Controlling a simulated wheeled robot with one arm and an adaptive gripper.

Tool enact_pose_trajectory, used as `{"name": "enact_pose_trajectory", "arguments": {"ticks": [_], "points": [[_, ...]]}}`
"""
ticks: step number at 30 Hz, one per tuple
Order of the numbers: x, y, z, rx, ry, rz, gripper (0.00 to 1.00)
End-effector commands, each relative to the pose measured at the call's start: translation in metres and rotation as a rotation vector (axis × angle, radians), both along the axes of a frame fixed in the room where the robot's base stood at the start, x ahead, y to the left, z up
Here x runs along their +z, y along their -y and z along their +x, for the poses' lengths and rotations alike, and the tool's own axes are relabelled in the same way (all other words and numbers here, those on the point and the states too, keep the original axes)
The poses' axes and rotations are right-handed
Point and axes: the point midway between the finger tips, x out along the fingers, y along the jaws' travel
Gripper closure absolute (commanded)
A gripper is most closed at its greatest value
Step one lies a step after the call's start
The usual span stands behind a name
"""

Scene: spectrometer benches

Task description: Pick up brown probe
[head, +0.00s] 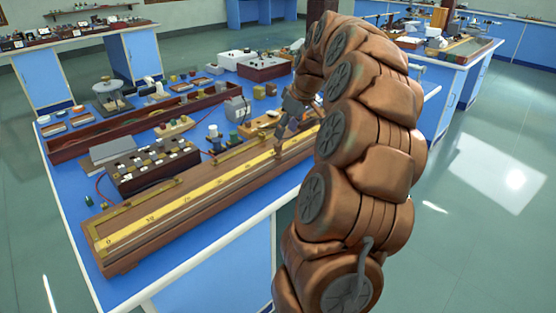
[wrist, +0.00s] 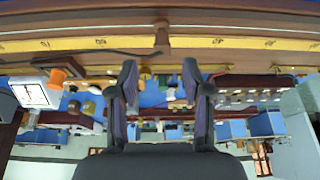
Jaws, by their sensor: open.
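A small brown upright piece, which looks like the brown probe (wrist: 162,38), shows at the top middle of the wrist view against the yellow scale. It lies beyond my fingertips, roughly in line with the gap between them, and appears apart from them. My gripper (wrist: 159,78) is open, with two dark fingers spread and nothing between them. In the head view my gripper (head: 284,133) is low over the right part of the long wooden ruler board (head: 160,222).
Behind the board stand a dark box with white knobs (head: 155,165), a long dark red tray (head: 85,141) and several small instruments. A dark cable (wrist: 85,53) runs near the scale. The blue bench top (head: 210,250) is bare along its front edge.

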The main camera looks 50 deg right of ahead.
Motion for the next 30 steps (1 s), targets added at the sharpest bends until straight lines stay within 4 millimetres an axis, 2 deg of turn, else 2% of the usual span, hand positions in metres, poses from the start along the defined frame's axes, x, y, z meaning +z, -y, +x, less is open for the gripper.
{"name": "enact_pose_trajectory", "arguments": {"ticks": [3, 14, 24, 30], "points": [[-0.008, 0.005, 0.002, -0.003, 0.000, -0.002, 0.51], [-0.034, 0.001, 0.013, -0.002, -0.002, 0.001, 0.51], [-0.071, -0.005, 0.030, -0.002, -0.001, 0.001, 0.51], [-0.072, -0.004, 0.031, -0.002, 0.000, -0.001, 0.51]]}}
